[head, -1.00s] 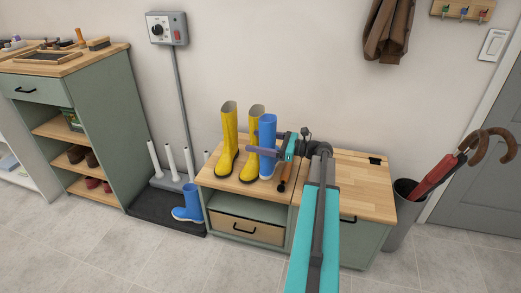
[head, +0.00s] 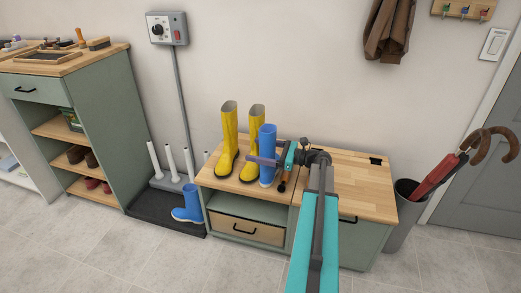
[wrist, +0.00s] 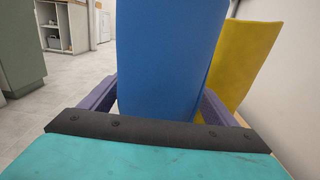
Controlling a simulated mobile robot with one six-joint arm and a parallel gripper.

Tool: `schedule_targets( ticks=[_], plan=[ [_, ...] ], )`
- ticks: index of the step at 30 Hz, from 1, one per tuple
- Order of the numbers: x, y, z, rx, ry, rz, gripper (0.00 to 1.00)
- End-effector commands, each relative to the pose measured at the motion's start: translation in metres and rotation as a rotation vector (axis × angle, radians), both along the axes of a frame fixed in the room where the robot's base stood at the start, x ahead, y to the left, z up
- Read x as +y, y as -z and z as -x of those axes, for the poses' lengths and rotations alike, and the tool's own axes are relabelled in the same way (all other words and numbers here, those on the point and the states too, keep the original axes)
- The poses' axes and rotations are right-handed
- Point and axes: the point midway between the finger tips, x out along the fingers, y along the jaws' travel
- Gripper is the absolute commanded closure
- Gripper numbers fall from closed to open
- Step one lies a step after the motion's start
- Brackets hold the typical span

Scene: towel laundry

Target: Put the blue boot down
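The blue boot (head: 267,140) is upright at the bench top (head: 228,184), just right of two yellow boots (head: 229,140) (head: 257,125). Its sole looks at or very near the wood; I cannot tell if it bears on it. My gripper (head: 262,161) reaches in from the right, with its purple fingers on either side of the boot's shaft. In the wrist view the blue shaft (wrist: 165,60) fills the space between the fingers, which look shut on it. The boot's foot is hidden there. A second blue boot (head: 187,206) stands on the dark floor tray (head: 150,208).
White upright pegs (head: 171,163) rise behind the floor tray. A green shelf unit (head: 100,110) stands at the left. An umbrella bin (head: 408,205) stands right of the bench. The bench top's right part (head: 355,185) is mostly clear, beneath my arm.

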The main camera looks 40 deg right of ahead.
Motion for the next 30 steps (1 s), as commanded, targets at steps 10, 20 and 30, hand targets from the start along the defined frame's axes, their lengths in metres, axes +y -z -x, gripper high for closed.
schedule_targets(
  ticks=[10, 20, 30],
  plan=[
    [0.000, -0.002, 0.000, 0.000, 0.000, 0.000, 0.18],
    [-0.016, -0.002, 0.024, 0.001, 0.002, -0.001, 0.18],
    [-0.046, -0.003, 0.070, 0.000, 0.004, 0.000, 0.18]
  ],
)
